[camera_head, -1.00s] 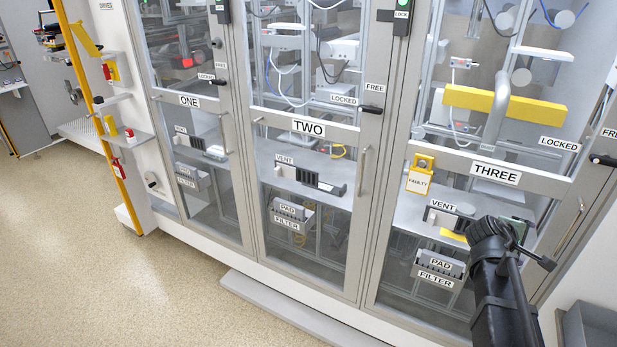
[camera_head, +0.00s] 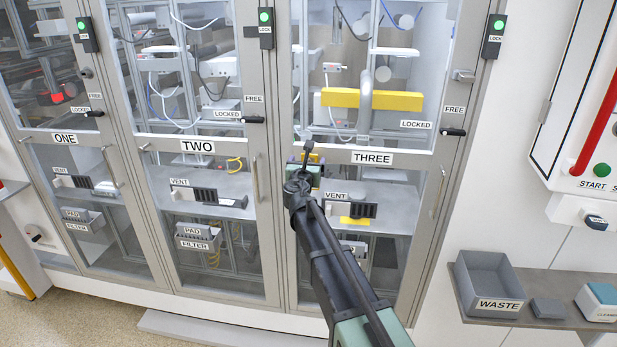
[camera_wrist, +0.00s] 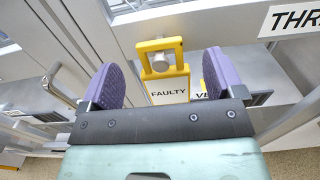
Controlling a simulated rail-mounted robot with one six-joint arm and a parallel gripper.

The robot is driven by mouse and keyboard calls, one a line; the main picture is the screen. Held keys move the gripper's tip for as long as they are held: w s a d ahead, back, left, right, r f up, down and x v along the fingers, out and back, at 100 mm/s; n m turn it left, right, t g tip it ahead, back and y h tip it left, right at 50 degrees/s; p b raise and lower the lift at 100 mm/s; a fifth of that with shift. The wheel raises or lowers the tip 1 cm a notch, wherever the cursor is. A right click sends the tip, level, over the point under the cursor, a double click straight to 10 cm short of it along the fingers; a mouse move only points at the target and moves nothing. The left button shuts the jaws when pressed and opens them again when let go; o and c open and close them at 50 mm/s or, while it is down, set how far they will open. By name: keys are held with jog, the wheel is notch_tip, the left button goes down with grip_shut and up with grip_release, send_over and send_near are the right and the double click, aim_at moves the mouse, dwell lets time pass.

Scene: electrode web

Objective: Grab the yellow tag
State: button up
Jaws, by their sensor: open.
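The yellow tag (camera_wrist: 167,86) hangs by its yellow loop on a round grey peg on the door frame, left of the THREE label. Its pale card reads FAULTY. My gripper (camera_wrist: 164,72) is open, with one purple-padded finger on either side of the tag in the wrist view. The tag appears between and beyond the fingers, and I see no contact. In the head view my gripper (camera_head: 304,167) is in front of the left edge of door THREE and hides the tag.
Glass cabinet doors ONE, TWO and THREE stand ahead, with handles such as the one on door TWO (camera_head: 255,179). A yellow bar (camera_head: 400,101) is behind glass THREE. A grey WASTE bin (camera_head: 490,275) stands on a shelf at right.

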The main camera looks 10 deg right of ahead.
jog(key=x, duration=0.5)
jog(key=shift+w, duration=0.35)
jog(key=shift+s, duration=0.15)
jog(key=c, duration=1.3)
